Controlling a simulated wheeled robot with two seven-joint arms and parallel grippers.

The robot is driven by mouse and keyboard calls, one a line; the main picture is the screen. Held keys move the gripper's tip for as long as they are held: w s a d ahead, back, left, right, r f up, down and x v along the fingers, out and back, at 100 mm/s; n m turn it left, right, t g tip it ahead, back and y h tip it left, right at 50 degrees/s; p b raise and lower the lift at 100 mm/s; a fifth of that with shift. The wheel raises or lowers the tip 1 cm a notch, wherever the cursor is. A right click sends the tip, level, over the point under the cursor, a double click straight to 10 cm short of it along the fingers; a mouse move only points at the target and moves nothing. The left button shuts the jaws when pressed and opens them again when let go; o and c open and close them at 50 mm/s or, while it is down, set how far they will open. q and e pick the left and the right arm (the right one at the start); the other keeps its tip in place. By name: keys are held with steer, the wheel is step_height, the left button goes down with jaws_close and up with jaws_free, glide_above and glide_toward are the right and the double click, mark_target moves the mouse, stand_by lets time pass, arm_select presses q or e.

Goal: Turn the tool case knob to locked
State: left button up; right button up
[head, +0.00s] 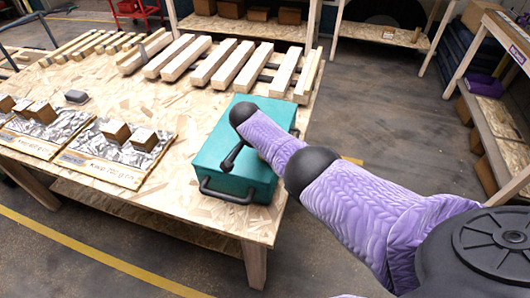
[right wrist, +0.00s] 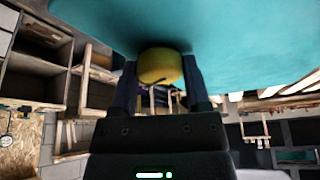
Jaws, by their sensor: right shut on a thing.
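The teal tool case (head: 213,160) lies on the right end of the wooden table, with a dark carry handle (head: 226,196) on its near side. In the right wrist view the case's teal surface (right wrist: 245,40) fills the top. A yellow knob (right wrist: 160,66) on it sits between the two dark fingers of my right gripper (right wrist: 160,82), which is shut on it. The knob's lock marking cannot be seen. My left gripper is not in view.
Wooden slats (head: 228,64) lie in a row behind the case. Two trays (head: 112,151) with wooden blocks and a small grey object (head: 76,97) lie to the left. Shelving (head: 500,130) stands at the right. The table's right edge is close to the case.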

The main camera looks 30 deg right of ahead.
steer(key=shift+f+m+g+b, duration=0.2)
steer(key=shift+m+g+b, duration=0.1)
steer(key=shift+m+b, duration=0.35)
steer(key=shift+w+r+m+g+b, duration=0.15)
steer(key=shift+m+g+b, duration=0.25)
steer(key=shift+m+b, duration=0.65)
steer(key=shift+r+m, duration=0.1)
steer(key=shift+m, duration=0.2)
steer(key=o, duration=1.3)
steer(key=p+v, duration=0.6)
steer(key=v, duration=0.4)
